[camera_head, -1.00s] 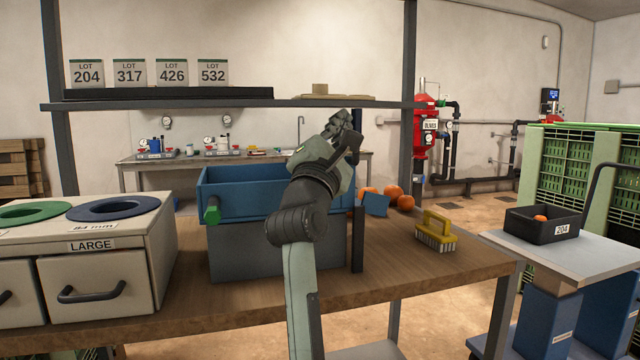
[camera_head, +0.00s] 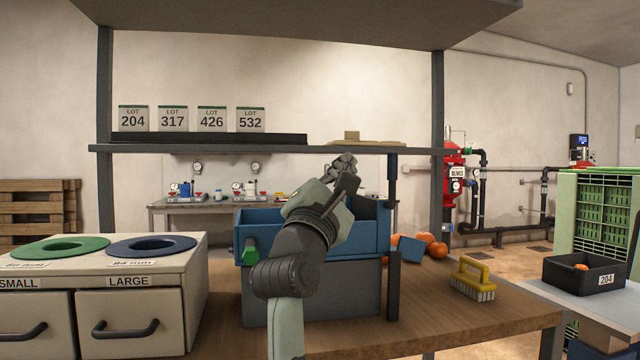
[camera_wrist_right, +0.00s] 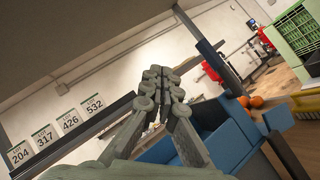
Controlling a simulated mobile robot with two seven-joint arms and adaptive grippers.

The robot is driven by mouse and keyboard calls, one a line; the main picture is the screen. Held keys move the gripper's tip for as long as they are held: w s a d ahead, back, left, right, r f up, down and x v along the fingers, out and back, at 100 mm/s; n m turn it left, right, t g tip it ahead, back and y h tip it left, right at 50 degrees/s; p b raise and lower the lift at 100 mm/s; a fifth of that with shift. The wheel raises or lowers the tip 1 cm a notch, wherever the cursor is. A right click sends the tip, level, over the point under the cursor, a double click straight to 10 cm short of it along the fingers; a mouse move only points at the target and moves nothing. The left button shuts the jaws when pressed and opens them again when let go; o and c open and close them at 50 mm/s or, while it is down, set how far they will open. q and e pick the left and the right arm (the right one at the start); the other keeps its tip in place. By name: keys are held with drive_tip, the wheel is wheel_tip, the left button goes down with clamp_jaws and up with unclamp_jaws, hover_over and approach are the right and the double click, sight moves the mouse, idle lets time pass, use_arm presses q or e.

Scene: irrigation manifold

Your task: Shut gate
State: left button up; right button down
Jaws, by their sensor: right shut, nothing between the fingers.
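My right gripper (camera_head: 345,165) is shut and empty. It is raised above the blue hopper (camera_head: 268,215), in front of the shelf edge. In the right wrist view its fingers (camera_wrist_right: 165,78) are together with nothing between them. An upright slim bar (camera_head: 392,180), blue at the top, stands over a dark post (camera_head: 392,270) at the hopper's right end; it looks like the gate. It also shows in the right wrist view (camera_wrist_right: 217,66), to the right of the fingers and apart from them. My forearm hides part of the hopper. My left gripper is not in view.
A tilted blue plate (camera_head: 411,249) and several oranges (camera_head: 438,249) lie right of the hopper. A yellow brush (camera_head: 473,280) is on the bench. The sorting box (camera_head: 195,270) stands left. A shelf (camera_head: 330,149) crosses behind the gripper, and another surface hangs overhead.

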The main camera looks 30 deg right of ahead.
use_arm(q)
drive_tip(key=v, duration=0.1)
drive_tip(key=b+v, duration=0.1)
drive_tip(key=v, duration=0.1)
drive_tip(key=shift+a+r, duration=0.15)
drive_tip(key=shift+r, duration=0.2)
use_arm(e)
drive_tip(key=s+a, duration=0.3)
drive_tip(key=a, duration=0.2)
drive_tip(key=shift+s+a, duration=0.2)
drive_tip(key=shift+s, duration=0.05)
